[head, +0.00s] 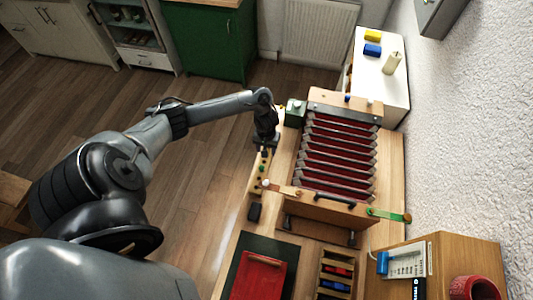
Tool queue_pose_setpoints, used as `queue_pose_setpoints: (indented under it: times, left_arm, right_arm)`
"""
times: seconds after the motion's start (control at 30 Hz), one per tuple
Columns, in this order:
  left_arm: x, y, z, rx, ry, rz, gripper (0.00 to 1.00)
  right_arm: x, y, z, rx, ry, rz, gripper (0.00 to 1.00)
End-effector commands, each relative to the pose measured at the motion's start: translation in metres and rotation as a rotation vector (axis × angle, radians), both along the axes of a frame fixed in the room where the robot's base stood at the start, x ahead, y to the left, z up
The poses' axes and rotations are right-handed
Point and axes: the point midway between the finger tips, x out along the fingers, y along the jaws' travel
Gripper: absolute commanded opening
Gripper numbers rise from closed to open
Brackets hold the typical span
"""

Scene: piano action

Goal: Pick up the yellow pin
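A narrow light wooden rail (254,187) lies along the left edge of the wooden bench and carries several tiny coloured pins. They are too small for me to single out the yellow pin with certainty. My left gripper (265,146) points down at the far end of this rail, close above or among the pins. Its fingers are dark and small, so I cannot tell whether they are open or hold anything. It may hide part of the rail. My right gripper is not in view.
The piano action (338,157) with red and grey rows stands right of the rail. A green box (295,112) is near my gripper. A red tray (258,277) and a wooden box with coloured items (336,271) lie nearer. A white side table (375,84) holds a yellow block (373,36).

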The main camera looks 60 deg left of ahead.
Motion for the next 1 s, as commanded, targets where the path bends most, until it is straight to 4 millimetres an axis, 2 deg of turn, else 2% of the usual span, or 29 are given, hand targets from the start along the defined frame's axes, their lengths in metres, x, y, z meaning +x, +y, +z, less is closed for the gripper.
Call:
queue_pose_setpoints:
  times: [0.1, 0.33, 0.7, 1.0]
  left_arm:
    - [0.0000, 0.0004, -0.0071, 0.001, 0.001, 0.000, 0.54]
    - [0.0001, 0.0004, -0.0074, 0.001, -0.001, -0.001, 0.54]
    - [0.0003, 0.0004, -0.0071, 0.001, -0.001, 0.000, 0.00]
    - [0.0003, 0.0005, -0.0066, 0.001, -0.001, 0.000, 0.00]
  right_arm:
    - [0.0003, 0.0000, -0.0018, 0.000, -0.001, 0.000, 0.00]
    - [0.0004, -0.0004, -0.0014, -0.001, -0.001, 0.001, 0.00]
    - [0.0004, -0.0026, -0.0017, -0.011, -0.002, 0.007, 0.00]
    - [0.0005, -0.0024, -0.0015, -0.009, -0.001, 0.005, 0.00]
